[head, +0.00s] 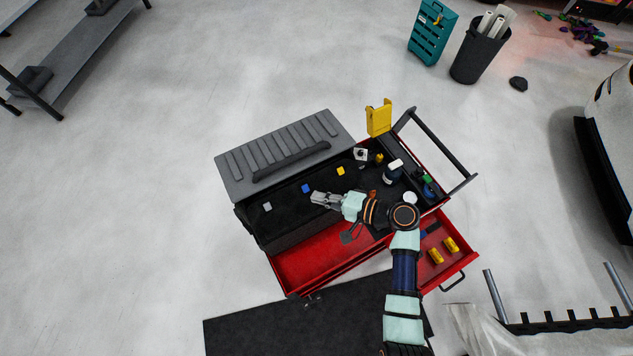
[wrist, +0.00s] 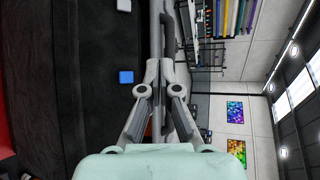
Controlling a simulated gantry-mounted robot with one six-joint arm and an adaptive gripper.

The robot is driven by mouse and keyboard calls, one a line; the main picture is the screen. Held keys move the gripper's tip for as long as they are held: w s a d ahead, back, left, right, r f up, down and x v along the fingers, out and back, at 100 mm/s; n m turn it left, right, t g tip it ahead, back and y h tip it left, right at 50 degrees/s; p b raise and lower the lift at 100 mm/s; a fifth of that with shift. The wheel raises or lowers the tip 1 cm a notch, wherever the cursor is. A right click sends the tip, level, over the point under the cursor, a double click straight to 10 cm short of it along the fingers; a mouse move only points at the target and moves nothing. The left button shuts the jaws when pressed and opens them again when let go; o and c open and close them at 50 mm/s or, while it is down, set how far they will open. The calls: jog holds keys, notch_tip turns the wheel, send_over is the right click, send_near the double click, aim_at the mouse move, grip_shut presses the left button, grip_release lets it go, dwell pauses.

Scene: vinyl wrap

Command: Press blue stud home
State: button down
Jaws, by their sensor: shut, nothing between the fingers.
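The blue stud (head: 306,188) sits on the black top of the red tool cart, in front of the grey ribbed lid. My gripper (head: 314,197) is shut and empty, with its fingertips close to the right of the blue stud. In the wrist view the blue stud (wrist: 126,77) is a small blue square on the dark surface, to the left of my gripper's fingertips (wrist: 160,66). The fingers appear apart from it. How far the stud stands out of the surface cannot be told.
A grey stud (head: 267,207) and a yellow stud (head: 340,171) lie in a row with the blue one. The raised grey lid (head: 285,155) stands behind. Bottles and small parts crowd the cart's right side, with a yellow holder (head: 379,118). A red drawer (head: 320,262) is open in front.

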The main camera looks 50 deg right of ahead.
aim_at(305, 188)
dwell(0.3)
jog(key=w+f+b, duration=0.1)
jog(key=f+b, duration=0.1)
jog(key=w+d+f+b, duration=0.1)
jog(key=w+f+b, duration=0.1)
jog(key=b, duration=0.1)
jog(key=w+f+b, duration=0.1)
jog(key=f+b, duration=0.1)
jog(key=b, duration=0.1)
jog(key=shift+w+d+f, duration=0.2)
jog(key=shift+w+d, duration=0.05)
jog(key=shift+d, duration=0.15)
jog(key=shift+w+d+f+b, duration=0.1)
jog(key=shift+w+f+b, duration=0.1)
jog(key=shift+w+b, duration=0.25)
dwell(0.6)
jog(key=shift+w+d+f+b, duration=0.1)
jog(key=shift+w+f+b, duration=0.1)
jog(key=shift+f+b, duration=0.15)
